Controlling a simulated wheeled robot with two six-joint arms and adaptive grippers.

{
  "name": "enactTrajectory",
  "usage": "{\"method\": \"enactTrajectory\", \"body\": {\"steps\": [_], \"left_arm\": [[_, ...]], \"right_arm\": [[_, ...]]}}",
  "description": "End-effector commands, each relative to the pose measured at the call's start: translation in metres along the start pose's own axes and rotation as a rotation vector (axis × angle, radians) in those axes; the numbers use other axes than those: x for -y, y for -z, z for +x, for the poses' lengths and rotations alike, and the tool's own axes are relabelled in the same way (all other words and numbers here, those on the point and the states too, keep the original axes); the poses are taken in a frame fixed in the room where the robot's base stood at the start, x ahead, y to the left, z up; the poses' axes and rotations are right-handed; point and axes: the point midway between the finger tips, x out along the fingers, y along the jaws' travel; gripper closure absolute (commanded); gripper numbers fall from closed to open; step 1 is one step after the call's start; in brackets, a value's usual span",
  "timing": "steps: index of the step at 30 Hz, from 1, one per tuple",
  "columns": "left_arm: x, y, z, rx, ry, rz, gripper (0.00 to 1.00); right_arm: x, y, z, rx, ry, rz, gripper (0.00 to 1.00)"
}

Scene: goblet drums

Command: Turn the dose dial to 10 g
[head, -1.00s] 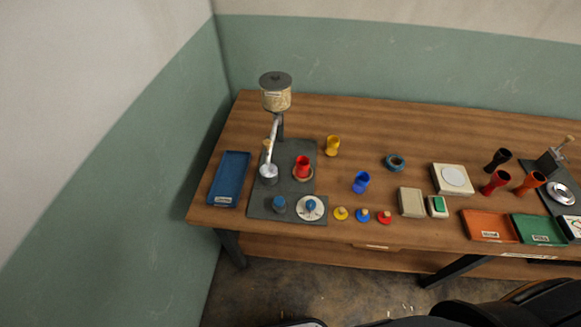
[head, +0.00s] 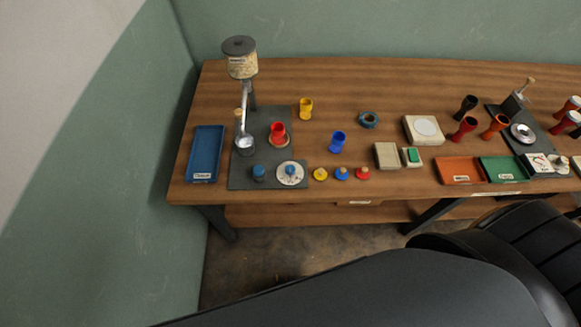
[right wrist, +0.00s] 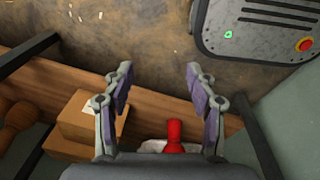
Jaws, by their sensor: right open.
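The dose dial (head: 290,173) is a white round plate with a blue knob, on the front right part of a dark base plate (head: 240,180) at the left end of the table. Its markings are too small to read. A dispenser (head: 243,65) with a dark lid stands at the back of that base. My right gripper (right wrist: 158,80) is open and empty in the right wrist view, away from the dial. The dial is not in that view. Neither gripper shows in the head view; a large dark arm link of mine fills its lower part.
A blue knob (head: 259,173) is left of the dial, with a red cup (head: 278,132) behind. Small yellow (head: 320,174), blue and red pieces lie to its right. A blue tray (head: 205,153) stands at the left edge. The right wrist view shows a red object (right wrist: 173,136) and cardboard box (right wrist: 85,122).

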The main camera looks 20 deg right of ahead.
Motion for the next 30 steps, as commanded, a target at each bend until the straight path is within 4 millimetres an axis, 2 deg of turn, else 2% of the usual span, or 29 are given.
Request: {"method": "enactTrajectory", "body": {"steps": [2,5,6,9,12,15,21,26,30], "left_arm": [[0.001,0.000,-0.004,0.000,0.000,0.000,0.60],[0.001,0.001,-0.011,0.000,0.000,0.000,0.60],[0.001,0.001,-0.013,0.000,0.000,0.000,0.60],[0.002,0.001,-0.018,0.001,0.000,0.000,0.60],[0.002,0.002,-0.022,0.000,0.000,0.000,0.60],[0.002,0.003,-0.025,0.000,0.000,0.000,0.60],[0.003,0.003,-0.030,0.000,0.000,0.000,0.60],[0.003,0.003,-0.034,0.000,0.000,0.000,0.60],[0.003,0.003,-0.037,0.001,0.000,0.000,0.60]], "right_arm": [[-0.001,0.034,-0.011,-0.027,-0.001,-0.004,0.44],[-0.003,0.096,-0.043,-0.059,-0.001,-0.014,0.44],[-0.004,0.122,-0.062,-0.072,0.000,-0.019,0.44],[-0.004,0.175,-0.114,-0.097,0.003,-0.033,0.44],[-0.003,0.211,-0.164,-0.120,0.005,-0.047,0.44],[-0.002,0.235,-0.210,-0.138,0.008,-0.059,0.44],[0.001,0.260,-0.287,-0.168,0.012,-0.080,0.44],[0.022,0.325,-0.322,-0.201,0.109,-0.293,0.44],[0.042,0.376,-0.365,-0.254,0.196,-0.525,0.44]]}}
